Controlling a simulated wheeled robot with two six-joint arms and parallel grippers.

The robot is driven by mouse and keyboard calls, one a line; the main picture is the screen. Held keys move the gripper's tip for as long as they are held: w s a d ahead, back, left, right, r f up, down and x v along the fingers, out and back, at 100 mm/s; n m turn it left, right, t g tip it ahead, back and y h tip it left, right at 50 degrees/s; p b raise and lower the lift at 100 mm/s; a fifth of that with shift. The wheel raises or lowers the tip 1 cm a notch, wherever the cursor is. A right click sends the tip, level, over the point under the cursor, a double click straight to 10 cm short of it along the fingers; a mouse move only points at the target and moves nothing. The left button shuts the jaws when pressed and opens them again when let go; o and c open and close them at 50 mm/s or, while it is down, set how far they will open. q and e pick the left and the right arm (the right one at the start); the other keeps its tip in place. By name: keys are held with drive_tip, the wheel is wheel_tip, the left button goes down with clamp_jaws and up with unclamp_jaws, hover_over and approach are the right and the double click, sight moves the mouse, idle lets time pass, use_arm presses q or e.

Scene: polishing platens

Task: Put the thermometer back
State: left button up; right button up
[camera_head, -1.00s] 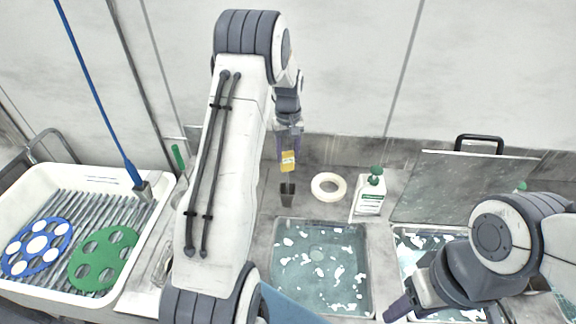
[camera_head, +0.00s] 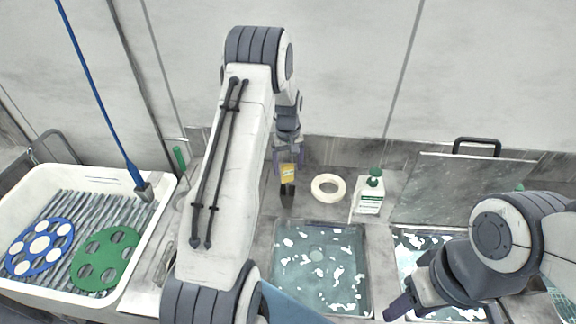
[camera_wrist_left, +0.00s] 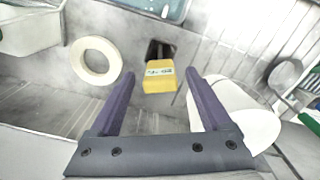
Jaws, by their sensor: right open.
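The yellow thermometer (camera_head: 288,173) stands at the small black holder (camera_head: 288,197) on the bench. In the left wrist view the thermometer (camera_wrist_left: 160,77) shows its pale label, with the dark holder (camera_wrist_left: 158,48) just behind it. How deep it sits in the holder is hidden. My left gripper (camera_head: 288,160) is just above the thermometer. Its two purple fingers are spread wide in the left wrist view (camera_wrist_left: 155,85), with clear gaps on both sides of the thermometer. My right gripper (camera_head: 397,307) is open and empty at the lower right, over the basins' front edge.
A cream ring (camera_head: 328,198) and a white bottle with a green cap (camera_head: 369,197) stand right of the holder. A water basin (camera_head: 278,290) lies in front. A white tray (camera_head: 20,190) with blue and green discs is at left. A grey plate (camera_head: 455,190) leans at right.

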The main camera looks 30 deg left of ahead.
use_arm(q)
drive_tip(key=shift+r, duration=0.15)
drive_tip(key=shift+w+r, duration=0.1)
drive_tip(key=shift+r, duration=0.15)
wheel_tip(320, 180, up, 11)
drive_tip(key=b, duration=0.4)
drive_tip(key=s+d+r+m, duration=0.2)
drive_tip(key=d, duration=0.4)
drive_tip(key=s+d+r+m, duration=0.1)
drive_tip(key=d+m, duration=0.1)
drive_tip(key=d, duration=0.5)
drive_tip(key=s+d+r+m, duration=0.1)
drive_tip(key=s+d+m, duration=0.4)
drive_tip(key=s+d, duration=0.65)
drive_tip(key=s+d+f+m, duration=0.1)
drive_tip(key=s+d+m, duration=0.2)
drive_tip(key=s, duration=0.5)
drive_tip(key=s+d+f+m+h, duration=0.1)
drive_tip(key=s+d+m, duration=0.2)
drive_tip(key=s, duration=0.6)
drive_tip(key=shift+f+m, duration=0.25)
drive_tip(key=shift+m, duration=0.75)
